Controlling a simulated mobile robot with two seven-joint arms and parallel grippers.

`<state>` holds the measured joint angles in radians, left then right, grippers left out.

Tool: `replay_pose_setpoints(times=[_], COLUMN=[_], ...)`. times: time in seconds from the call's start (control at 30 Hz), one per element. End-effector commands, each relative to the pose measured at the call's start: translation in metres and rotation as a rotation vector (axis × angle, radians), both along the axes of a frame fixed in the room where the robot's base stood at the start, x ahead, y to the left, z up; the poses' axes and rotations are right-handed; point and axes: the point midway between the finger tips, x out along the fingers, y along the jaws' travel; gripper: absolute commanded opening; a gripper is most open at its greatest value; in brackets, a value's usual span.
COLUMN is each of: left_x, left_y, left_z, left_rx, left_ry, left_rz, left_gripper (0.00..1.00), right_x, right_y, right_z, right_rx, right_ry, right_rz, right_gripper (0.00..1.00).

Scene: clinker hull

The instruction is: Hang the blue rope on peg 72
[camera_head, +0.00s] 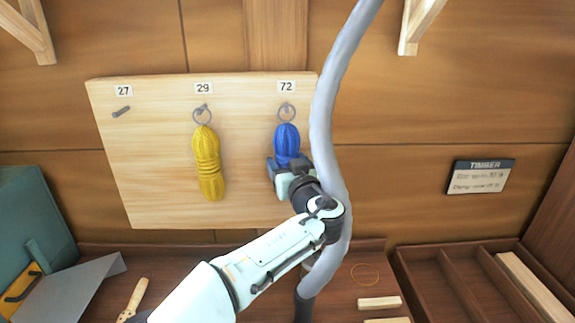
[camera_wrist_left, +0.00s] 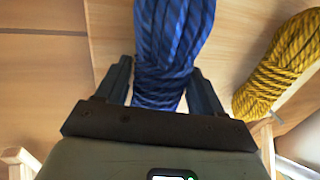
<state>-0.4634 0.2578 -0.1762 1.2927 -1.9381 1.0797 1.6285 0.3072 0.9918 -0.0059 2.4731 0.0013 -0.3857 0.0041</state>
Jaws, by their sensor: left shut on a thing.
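The blue rope (camera_head: 287,140) is a coiled bundle with a grey ring at its top, in front of the pegboard (camera_head: 150,180). The ring is at peg 72 (camera_head: 286,105), below the label 72; whether the peg passes through it is too small to tell. My left gripper (camera_head: 287,163) is shut on the lower part of the blue rope, which also shows between its fingers in the left wrist view (camera_wrist_left: 172,50). The rope's lower end is hidden by the gripper in the head view. My right gripper is not in view.
A yellow rope (camera_head: 207,165) hangs by its ring at peg 29, left of the blue rope. Peg 27 (camera_head: 121,111) is bare. A thick grey tube (camera_head: 322,120) crosses the head view close to the gripper. A compartmented wooden tray (camera_head: 460,285) lies lower right.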

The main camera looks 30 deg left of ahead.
Motion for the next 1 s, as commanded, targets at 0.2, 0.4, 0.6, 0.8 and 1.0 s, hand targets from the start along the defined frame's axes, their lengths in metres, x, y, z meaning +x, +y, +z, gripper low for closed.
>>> replay_pose_setpoints(times=[0.2, 0.4, 0.6, 0.8, 1.0], left_x=[0.000, 0.000, 0.000, -0.007, -0.033], left_y=[0.000, 0.000, 0.000, -0.009, -0.037], left_z=[0.001, 0.001, 0.000, -0.001, -0.002], left_rx=[0.000, 0.000, -0.001, -0.001, -0.003], left_ry=[-0.001, -0.001, 0.001, 0.000, -0.001], left_rz=[0.000, 0.000, 0.000, -0.004, -0.007], left_gripper=[0.30, 0.97, 0.97, 0.97, 0.97], right_x=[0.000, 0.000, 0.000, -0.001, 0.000], right_y=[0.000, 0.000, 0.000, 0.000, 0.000], right_z=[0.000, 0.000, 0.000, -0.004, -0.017], right_rx=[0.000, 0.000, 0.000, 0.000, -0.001], right_ry=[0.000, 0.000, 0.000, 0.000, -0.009], right_rz=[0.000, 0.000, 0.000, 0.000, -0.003], right_gripper=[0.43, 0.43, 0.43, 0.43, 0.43])
